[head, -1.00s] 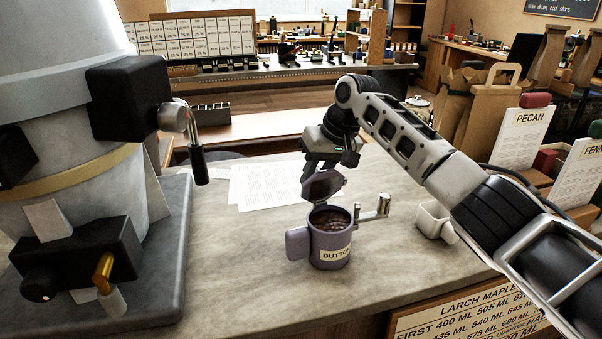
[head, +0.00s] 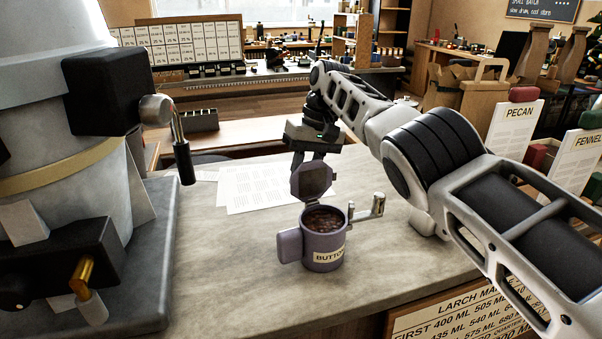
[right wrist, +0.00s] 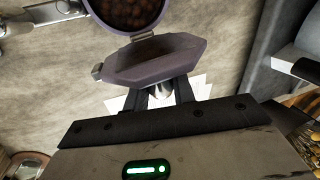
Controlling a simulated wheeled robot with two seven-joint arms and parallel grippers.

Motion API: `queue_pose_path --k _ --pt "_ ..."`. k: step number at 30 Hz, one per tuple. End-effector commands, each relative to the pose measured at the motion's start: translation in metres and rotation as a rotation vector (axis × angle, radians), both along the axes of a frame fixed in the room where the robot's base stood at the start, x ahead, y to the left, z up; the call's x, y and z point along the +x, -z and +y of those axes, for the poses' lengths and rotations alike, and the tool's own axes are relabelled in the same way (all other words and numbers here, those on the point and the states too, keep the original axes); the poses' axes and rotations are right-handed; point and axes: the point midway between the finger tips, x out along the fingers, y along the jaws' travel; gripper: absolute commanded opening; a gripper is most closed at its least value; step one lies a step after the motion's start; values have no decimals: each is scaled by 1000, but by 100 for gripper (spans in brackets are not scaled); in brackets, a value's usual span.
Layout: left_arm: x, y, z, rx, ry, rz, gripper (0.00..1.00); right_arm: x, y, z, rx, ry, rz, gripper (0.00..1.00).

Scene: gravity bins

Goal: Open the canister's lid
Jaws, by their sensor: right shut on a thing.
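A purple canister (head: 322,251) labelled "BUTTON" stands upright on the stone counter, with brown contents showing through its open mouth. Its lid (head: 312,178) is tilted up on the far side of the rim, nearly upright. My right gripper (head: 308,160) is above and behind the lid and is shut on it. In the right wrist view the lid (right wrist: 152,60) sits at the fingertips (right wrist: 160,92), with the canister's mouth (right wrist: 128,10) uncovered beyond it. The lid's knob is partly hidden between the fingers. My left gripper is not in view.
A large grey machine (head: 60,180) with black fittings and levers stands on a slab at the left. Paper sheets (head: 260,188) lie behind the canister. Signs reading "PECAN" (head: 515,125) and "FENNEL" (head: 578,165) stand at the right. The counter in front of the canister is clear.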

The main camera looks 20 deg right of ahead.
Motion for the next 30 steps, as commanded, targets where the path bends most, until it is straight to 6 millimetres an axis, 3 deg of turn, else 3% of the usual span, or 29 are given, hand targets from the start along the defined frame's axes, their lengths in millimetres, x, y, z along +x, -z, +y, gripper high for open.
queue_pose_path --k 6,7,9,20,26,28,30 --pt "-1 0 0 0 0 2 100 0 1 0 -1 -1 2 0" --pt "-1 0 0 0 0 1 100 0 1 0 -1 0 2 28" --pt "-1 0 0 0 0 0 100 0 1 0 -1 0 2 47" --pt "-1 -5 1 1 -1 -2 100 0 -4 -1 0 1 0 47" --pt "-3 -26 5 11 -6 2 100 0 -33 -8 1 3 0 47" --pt "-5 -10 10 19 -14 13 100 0 -42 -16 2 8 -4 47" --pt "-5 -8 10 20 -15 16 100 -1 -58 -25 1 16 -5 47"
